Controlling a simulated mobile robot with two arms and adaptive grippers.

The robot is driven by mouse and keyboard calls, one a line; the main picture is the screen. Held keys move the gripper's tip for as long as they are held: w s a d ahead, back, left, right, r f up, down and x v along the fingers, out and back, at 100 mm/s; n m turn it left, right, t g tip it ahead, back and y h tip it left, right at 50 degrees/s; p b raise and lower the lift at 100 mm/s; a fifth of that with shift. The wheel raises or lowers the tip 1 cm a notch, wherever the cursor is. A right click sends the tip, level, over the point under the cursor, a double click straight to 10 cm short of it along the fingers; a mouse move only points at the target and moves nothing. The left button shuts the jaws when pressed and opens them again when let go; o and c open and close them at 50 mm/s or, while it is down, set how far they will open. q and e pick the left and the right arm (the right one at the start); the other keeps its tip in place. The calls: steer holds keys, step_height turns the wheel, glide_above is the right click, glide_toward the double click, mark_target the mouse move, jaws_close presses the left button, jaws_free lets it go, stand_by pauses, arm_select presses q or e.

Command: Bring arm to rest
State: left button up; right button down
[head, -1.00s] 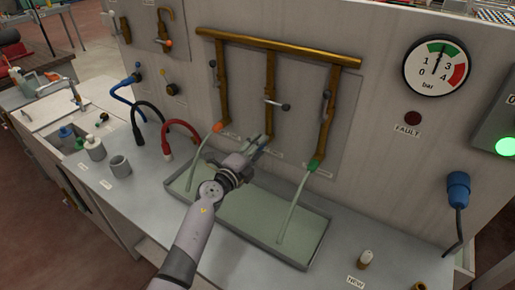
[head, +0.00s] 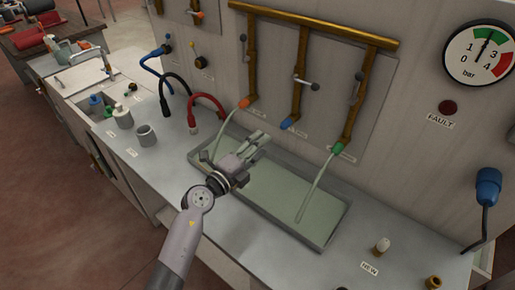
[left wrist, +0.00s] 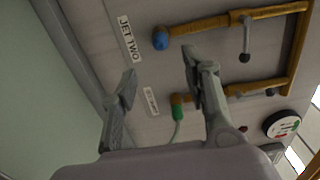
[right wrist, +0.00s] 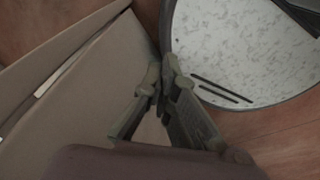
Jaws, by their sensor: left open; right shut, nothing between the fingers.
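My left gripper (head: 252,148) is open and empty, above the shallow grey tray (head: 325,243) on the bench. In the left wrist view its two spread fingers (left wrist: 160,85) have nothing between them. Beyond them are the blue-tipped jet (left wrist: 160,41), the green-tipped jet (left wrist: 177,99) and a "JET TWO" label. In the head view the blue jet end (head: 287,124) has no hose on it, and it is apart from the gripper. My right gripper (right wrist: 165,85) shows only in the right wrist view, shut and empty.
A grey cup (head: 146,135) and bottles stand at the left. A small white-topped part (head: 382,245) stands by the "NEW" label. A round speckled surface (right wrist: 245,50) is near my right gripper.

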arm_select(q)
steer(key=shift+s+a, duration=0.15)
steer(key=shift+s, duration=0.05)
stand_by(0.4)
